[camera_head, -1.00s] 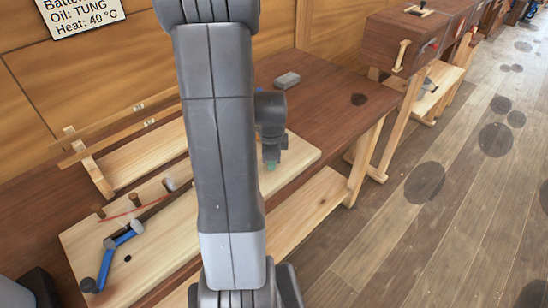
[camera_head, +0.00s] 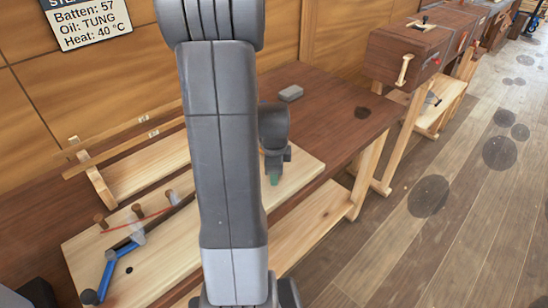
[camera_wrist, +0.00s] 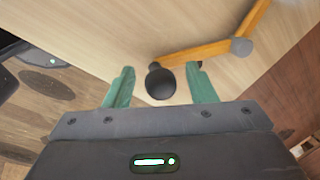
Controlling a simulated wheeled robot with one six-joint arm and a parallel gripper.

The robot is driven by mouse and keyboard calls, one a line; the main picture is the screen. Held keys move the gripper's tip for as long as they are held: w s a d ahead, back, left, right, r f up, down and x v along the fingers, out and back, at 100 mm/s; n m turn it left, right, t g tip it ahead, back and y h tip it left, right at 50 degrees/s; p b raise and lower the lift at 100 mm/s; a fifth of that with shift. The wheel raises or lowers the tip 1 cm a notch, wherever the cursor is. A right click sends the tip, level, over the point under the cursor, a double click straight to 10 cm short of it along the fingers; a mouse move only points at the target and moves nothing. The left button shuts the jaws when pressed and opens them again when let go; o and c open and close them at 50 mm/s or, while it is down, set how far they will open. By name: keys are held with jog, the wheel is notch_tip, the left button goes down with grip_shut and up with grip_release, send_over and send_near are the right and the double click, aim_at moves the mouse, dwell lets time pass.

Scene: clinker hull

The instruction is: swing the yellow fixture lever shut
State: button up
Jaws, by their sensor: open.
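The yellow fixture lever (camera_wrist: 195,52) shows in the wrist view as an orange-yellow bar with a dark round knob (camera_wrist: 161,81) at its near end. The bar runs right to a grey joint (camera_wrist: 240,46), where a second yellow bar angles up out of the frame. My gripper (camera_wrist: 160,69) is open, with a green finger on each side of the knob; I cannot tell whether either touches it. In the head view my gripper (camera_head: 273,178) points down over the right part of the pale board (camera_head: 302,171). My arm hides the yellow lever there.
A blue lever (camera_head: 108,275) with a dark knob, several brown pegs (camera_head: 137,210) and a red line are on the board's left part. A wooden rack (camera_head: 100,185) stands behind them. A grey block (camera_head: 290,93) lies on the bench beyond my gripper.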

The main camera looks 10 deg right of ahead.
notch_tip(320, 180, up, 13)
jog(key=s, duration=0.2)
jog(key=shift+s+a, duration=0.25)
jog(key=shift+a, duration=0.1)
jog(key=w+f, duration=0.1)
jog(key=f, duration=0.8)
jog(key=w+f, duration=0.1)
jog(key=f, duration=0.3)
jog(key=shift+w+d+f, duration=0.25)
jog(key=shift+w+d, duration=0.05)
jog(key=shift+d, duration=0.1)
